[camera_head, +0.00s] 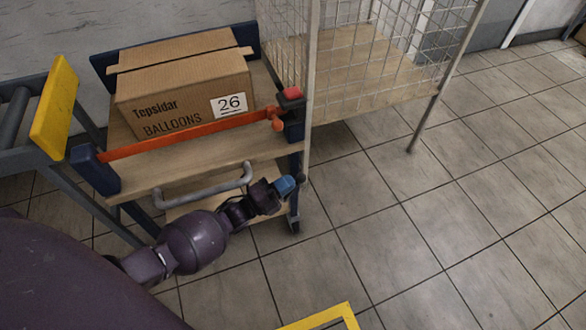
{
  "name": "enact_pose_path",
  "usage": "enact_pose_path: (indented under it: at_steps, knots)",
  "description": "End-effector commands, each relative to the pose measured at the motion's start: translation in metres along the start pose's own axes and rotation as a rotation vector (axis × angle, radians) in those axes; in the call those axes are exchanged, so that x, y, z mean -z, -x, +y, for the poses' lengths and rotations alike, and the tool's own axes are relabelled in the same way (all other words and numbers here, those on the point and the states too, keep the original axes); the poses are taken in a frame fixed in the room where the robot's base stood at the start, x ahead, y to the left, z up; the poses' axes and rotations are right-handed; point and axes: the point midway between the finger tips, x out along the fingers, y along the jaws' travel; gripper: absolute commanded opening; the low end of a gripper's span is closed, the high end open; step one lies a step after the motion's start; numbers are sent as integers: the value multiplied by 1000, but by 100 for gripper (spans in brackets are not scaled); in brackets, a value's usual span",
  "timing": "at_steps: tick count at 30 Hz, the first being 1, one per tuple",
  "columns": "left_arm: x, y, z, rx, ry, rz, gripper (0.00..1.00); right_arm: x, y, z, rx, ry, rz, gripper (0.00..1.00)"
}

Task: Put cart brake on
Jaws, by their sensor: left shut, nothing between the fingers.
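A wooden-decked cart (215,150) with dark blue corner posts stands in the upper left. A red knob (291,93) sits on top of its front right post, above an orange strap end. I cannot tell from this view whether the knob is the brake or how it is set. My left gripper (283,188) is shut and empty, close by the lower right front of the cart, below the red knob. A blue piece shows at its tip. Whether it touches the cart is unclear. My right gripper is out of view.
A cardboard balloon box (185,90) stands on the cart behind an orange strap (190,135). A grey handle (205,187) spans the cart front. A wire-mesh cage cart (375,50) stands beside it. A yellow-ended rack (55,105) is at left. Tiled floor (430,220) is clear at right.

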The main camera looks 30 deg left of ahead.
Motion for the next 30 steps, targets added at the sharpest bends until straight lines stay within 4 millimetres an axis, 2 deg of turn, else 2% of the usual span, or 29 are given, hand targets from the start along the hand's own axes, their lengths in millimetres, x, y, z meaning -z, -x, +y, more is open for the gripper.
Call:
enact_pose_path:
  at_steps: [6, 12, 18, 30]
  knots:
    - [0, 41, -2, 0, -1, -1, 0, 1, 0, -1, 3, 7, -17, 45]
    - [0, 70, -1, 0, -1, -1, 0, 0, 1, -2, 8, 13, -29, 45]
    - [0, 82, 0, 0, 0, 0, 0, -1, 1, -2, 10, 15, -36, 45]
    - [0, 83, 0, 0, 0, 0, 0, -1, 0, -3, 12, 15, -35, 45]
